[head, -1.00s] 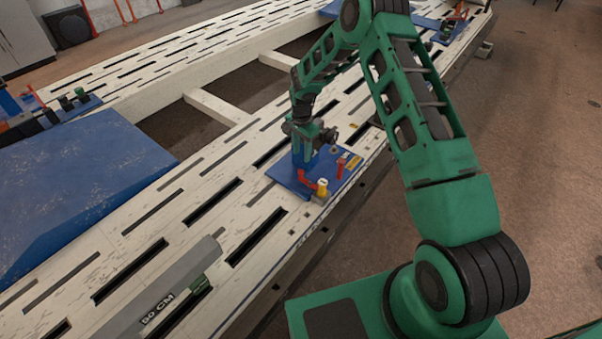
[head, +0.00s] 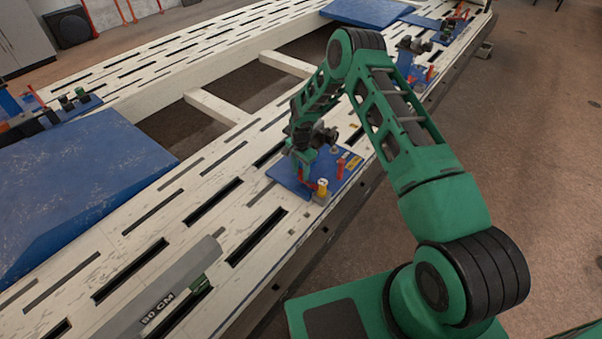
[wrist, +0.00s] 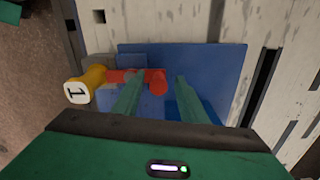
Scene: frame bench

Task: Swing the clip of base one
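Base one is a blue plate (head: 283,174) on the white slotted bench, with a yellow post marked 1 (wrist: 84,85) at one edge; the post also shows in the head view (head: 321,187). A red clip (wrist: 158,82) runs from near the yellow post across the plate and ends in a raised red piece. My gripper (wrist: 158,84) is open, with one green finger on each side of that raised end. I cannot tell whether either finger touches it. In the head view my gripper (head: 301,160) is low over the plate and hides part of the clip.
A red post (head: 340,168) stands on the right of the plate. Another blue base with a fixture (head: 408,60) stands farther along the bench. A large blue panel (head: 80,175) lies at left, and a grey beam marked 50 CM (head: 165,295) lies in front.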

